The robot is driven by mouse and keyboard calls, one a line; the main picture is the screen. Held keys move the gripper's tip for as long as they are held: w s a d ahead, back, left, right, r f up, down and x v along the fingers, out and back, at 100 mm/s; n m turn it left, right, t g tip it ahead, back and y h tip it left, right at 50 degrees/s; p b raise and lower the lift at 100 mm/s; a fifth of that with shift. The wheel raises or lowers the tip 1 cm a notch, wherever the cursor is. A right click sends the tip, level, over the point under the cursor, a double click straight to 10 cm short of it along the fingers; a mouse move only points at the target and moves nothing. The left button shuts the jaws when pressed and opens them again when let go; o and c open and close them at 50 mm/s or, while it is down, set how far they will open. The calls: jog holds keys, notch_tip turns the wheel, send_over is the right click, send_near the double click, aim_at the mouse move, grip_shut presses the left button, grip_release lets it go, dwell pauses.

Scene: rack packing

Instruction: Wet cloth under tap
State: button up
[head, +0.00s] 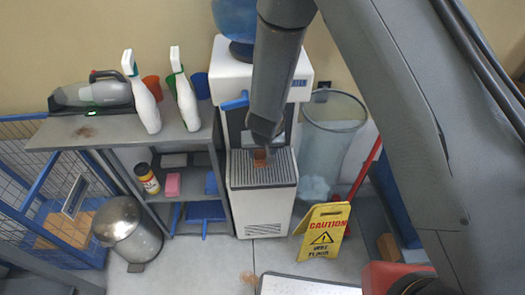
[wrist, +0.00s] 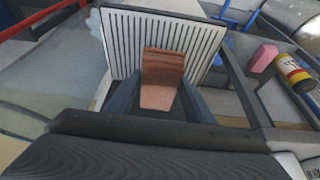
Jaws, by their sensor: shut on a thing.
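A reddish-brown folded cloth (wrist: 163,75) is between the fingers of my gripper (wrist: 158,105) in the wrist view. My gripper is shut on it. In the head view the cloth (head: 260,157) shows just below my gripper (head: 262,145), over the ribbed drip tray (head: 262,178) of the white water dispenser (head: 263,213). I cannot tell whether the cloth touches the tray. A blue tap lever (head: 234,103) sticks out at the dispenser's left front. The tap's spout is hidden behind my arm, and no water is visible.
A grey shelf (head: 190,137) with two spray bottles (head: 142,92) and a hand vacuum (head: 92,94) stands left of the dispenser. A clear bin (head: 328,138) and a yellow caution sign (head: 323,231) stand to the right. A metal pedal bin (head: 128,230) stands at lower left.

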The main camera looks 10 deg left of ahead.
jog(key=s+a+b, duration=0.1)
jog(key=s, duration=0.6)
jog(key=shift+a, duration=0.2)
dwell(1.3)
jog(key=s+a+r+p, duration=0.1)
jog(key=s+r+p, duration=0.3)
jog(key=s, duration=0.1)
dwell(0.6)
jog(key=shift+w+d, duration=0.1)
dwell(0.5)
